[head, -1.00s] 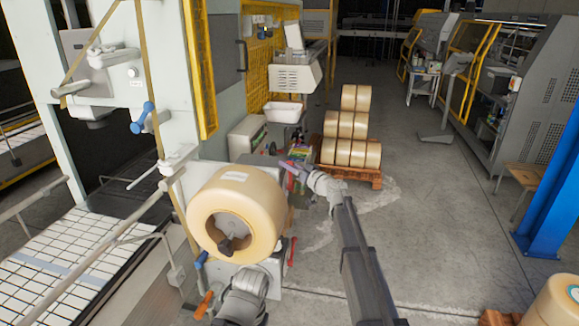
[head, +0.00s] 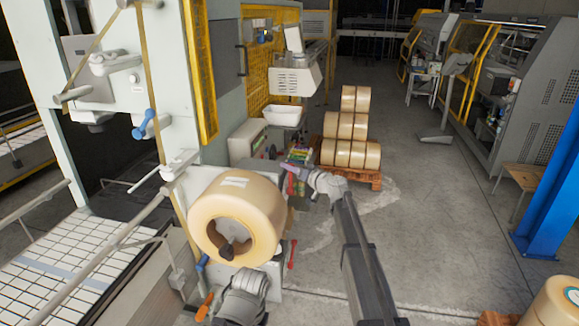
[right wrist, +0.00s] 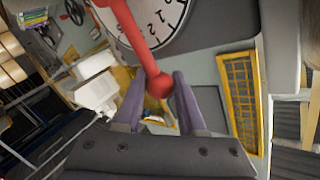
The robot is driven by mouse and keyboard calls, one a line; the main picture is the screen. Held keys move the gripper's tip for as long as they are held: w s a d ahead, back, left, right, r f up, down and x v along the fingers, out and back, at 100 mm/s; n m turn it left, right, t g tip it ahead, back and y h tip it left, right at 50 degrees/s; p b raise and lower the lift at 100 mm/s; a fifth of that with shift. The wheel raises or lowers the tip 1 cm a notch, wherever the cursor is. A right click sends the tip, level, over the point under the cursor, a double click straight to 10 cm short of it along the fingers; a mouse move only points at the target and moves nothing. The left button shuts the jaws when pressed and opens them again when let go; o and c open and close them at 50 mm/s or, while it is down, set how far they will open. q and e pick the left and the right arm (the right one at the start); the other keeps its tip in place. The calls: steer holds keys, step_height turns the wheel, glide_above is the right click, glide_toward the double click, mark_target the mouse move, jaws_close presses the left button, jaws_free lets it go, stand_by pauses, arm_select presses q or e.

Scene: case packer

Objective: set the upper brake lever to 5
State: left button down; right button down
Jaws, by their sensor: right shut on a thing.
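A red lever (right wrist: 128,32) with a round knob crosses a white dial with black numbers (right wrist: 165,18) in the right wrist view. My right gripper (right wrist: 160,82) is shut on the lever at its knob, between the two purple fingers. I cannot read the lever's exact setting. In the head view my right gripper (head: 288,168) is at the far side of the big tan tape roll (head: 238,205); the lever and dial cannot be made out there. My left arm shows only in part at the bottom; its fingers are not visible.
Below the roll are an orange handle (head: 205,306) and a red handle (head: 292,254). A blue-knobbed handle (head: 144,124) is on the machine. Stacked tape rolls (head: 350,127) stand on a pallet behind my right gripper.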

steer(key=shift+w+d+f+m+g+h+p, duration=0.15)
steer(key=shift+w+d+m+g+p, duration=0.1)
steer(key=shift+w+m+g+p, duration=0.45)
steer(key=shift+w+d+f+m+g+h+p, duration=0.15)
steer(key=shift+w+d+m+g+p, duration=0.2)
steer(key=shift+w+m+p, duration=0.35)
steer(key=shift+w+d+f+m+g+h+p, duration=0.1)
steer(key=shift+w+d+f+m+g+p, duration=0.1)
steer(key=shift+w+m+g+p, duration=0.5)
steer(key=shift+w+n, duration=0.15)
steer(key=shift+n, duration=0.15)
steer(key=c, duration=0.5)
jaws_free()
